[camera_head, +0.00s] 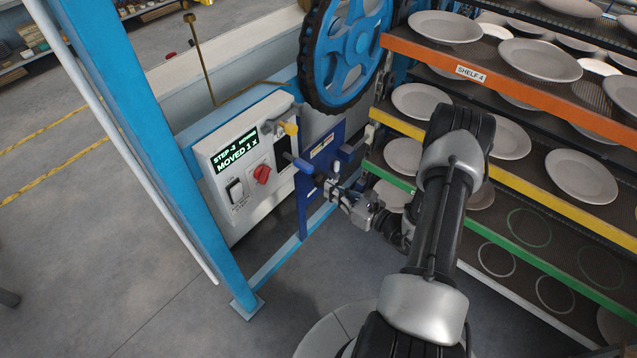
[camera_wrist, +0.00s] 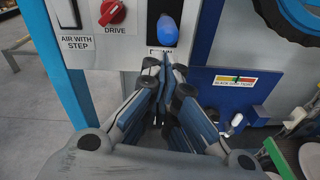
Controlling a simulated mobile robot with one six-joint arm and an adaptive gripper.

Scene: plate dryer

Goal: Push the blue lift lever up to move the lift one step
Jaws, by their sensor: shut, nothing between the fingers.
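The blue lift lever (camera_head: 299,163) sticks out from the right part of the white control box (camera_head: 212,150). In the wrist view its rounded blue end (camera_wrist: 168,29) stands in front of a dark slot, above a partly hidden label. My gripper (camera_head: 330,187) is shut and empty, just below and to the right of the lever in the head view. In the wrist view my gripper's fingertips (camera_wrist: 164,68) are just below the lever's end; I cannot tell whether they touch it. The box's display (camera_head: 236,151) shows green text including "STEP -2" and "MOVED 1 x".
A red rotary knob (camera_head: 261,174) and a black switch (camera_head: 235,191) sit left of the lever. A blue frame post (camera_head: 150,140) stands at the left. A big blue wheel (camera_head: 345,50) is above. Plate shelves (camera_head: 500,70) fill the right side.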

